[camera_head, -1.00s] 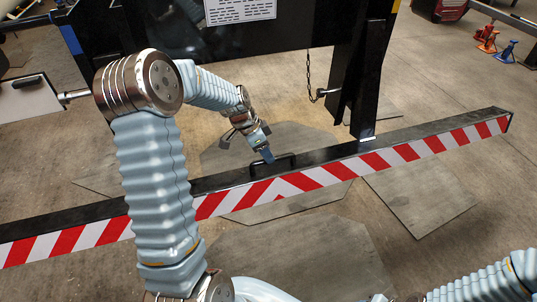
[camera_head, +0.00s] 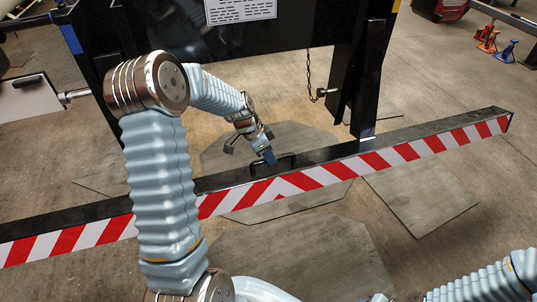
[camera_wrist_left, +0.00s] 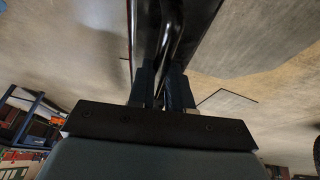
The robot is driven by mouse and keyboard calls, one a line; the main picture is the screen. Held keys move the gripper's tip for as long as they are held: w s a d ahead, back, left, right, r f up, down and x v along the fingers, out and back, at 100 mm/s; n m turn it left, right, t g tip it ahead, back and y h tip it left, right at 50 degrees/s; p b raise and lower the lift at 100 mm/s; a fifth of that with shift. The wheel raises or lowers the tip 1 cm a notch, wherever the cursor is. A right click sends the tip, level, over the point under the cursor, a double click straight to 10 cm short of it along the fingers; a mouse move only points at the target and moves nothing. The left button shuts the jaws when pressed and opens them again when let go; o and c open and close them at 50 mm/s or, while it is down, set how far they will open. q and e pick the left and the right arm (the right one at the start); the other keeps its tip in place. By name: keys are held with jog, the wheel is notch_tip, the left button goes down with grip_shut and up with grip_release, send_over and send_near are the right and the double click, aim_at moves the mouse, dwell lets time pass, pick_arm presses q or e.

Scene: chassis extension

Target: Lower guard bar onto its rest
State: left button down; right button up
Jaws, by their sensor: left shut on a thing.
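The guard bar (camera_head: 376,159) is a long black beam with a red-and-white striped front face. It runs across the head view from lower left to upper right. A black handle (camera_head: 287,160) stands on its top near the middle. My left gripper (camera_head: 268,156) is shut on this handle. In the left wrist view, the dark fingers (camera_wrist_left: 163,92) close around the black handle bar (camera_wrist_left: 172,38). My left arm hides part of the bar. I cannot pick out the rest, nor tell whether the bar touches it. My right gripper is out of view.
A black upright frame with a post (camera_head: 372,75) stands behind the bar, with a chain (camera_head: 309,72) and a white label (camera_head: 240,10). Grey plates (camera_head: 420,200) lie on the concrete floor. Red and blue stands (camera_head: 506,50) are far right.

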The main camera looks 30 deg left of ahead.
pick_arm(q)
jog(key=shift+w+a+f+b, duration=0.15)
jog(key=shift+f+b, duration=0.1)
jog(key=shift+b, duration=0.15)
jog(key=w+a+f+t+y+b, duration=0.2)
jog(key=w+a+f+b, duration=0.1)
jog(key=w+a+b, duration=0.2)
jog(key=shift+w+a+m+y+b, duration=0.35)
jog(key=shift+a+b, duration=0.65)
jog(key=shift+b, duration=0.2)
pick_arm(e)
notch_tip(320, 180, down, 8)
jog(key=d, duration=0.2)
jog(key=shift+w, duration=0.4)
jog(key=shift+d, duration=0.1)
pick_arm(q)
jog(key=c, duration=1.1)
grip_release()
jog(key=shift+w, duration=0.1)
jog(key=shift+c, duration=0.2)
jog(key=shift+o, duration=0.4)
jog(key=shift+f, duration=0.1)
